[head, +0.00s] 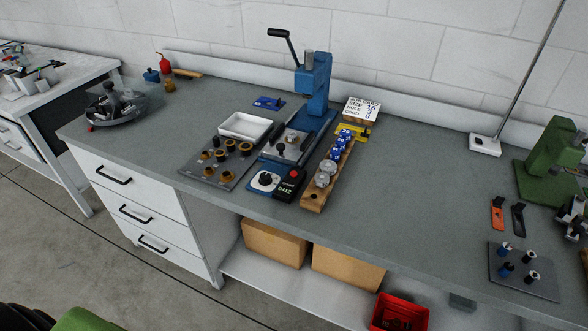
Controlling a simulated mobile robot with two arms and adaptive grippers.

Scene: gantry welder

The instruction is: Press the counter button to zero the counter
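The counter (286,187) is a small black box at the front of the grey workbench, just right of a blue dial unit. Its display shows green digits that look like 0412. A red button (293,174) sits on top of the counter, at its far end. Nothing covers the button. Neither of my grippers shows in the head view.
A blue lever press (315,85) stands behind the counter on the workbench (400,190). A wooden rack (313,198) with blue and metal parts lies close on its right. A dark plate (214,170) of brown-topped parts lies left.

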